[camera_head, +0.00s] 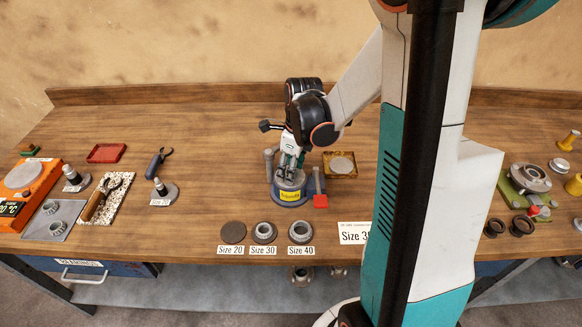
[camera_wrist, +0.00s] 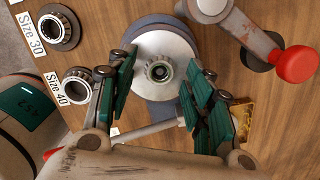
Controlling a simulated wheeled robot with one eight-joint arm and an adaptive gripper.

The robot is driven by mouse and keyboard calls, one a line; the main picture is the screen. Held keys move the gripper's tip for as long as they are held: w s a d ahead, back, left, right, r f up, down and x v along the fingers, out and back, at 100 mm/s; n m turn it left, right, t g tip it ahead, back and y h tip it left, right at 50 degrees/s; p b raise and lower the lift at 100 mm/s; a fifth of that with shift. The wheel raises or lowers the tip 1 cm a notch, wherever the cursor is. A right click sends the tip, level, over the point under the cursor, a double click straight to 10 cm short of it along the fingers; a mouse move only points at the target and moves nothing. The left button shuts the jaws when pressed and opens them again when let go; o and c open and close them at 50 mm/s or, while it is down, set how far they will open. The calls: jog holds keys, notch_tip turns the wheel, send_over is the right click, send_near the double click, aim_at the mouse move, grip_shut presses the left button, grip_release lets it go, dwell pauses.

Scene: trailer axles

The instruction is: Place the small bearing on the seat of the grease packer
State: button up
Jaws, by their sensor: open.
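The grease packer (camera_head: 290,198) stands near the middle of the bench, with a dark round base and a yellow label. In the wrist view its pale round seat (camera_wrist: 180,45) lies below my gripper. A small bearing (camera_wrist: 158,70), with rollers around a central hole, sits at about the middle of the seat and looks level. My gripper (camera_wrist: 160,78) is open, with its green-padded fingers on either side of the bearing and visible gaps to it. In the head view my gripper (camera_head: 290,170) is right over the packer and hides the bearing.
The Size 20 disc (camera_head: 233,231) is bare. A bearing stands on Size 30 (camera_head: 263,232) and another on Size 40 (camera_head: 301,231). A red-ended lever (camera_head: 320,201) stands beside the packer. A wooden-framed tray (camera_head: 341,164) lies to its right. Tools and stands fill the left.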

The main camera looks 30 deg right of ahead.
notch_tip(320, 180, up, 12)
jog(key=s+p, duration=0.1)
jog(key=p, duration=0.2)
jog(key=shift+d, duration=0.4)
jog(key=shift+s, duration=0.1)
dwell(0.6)
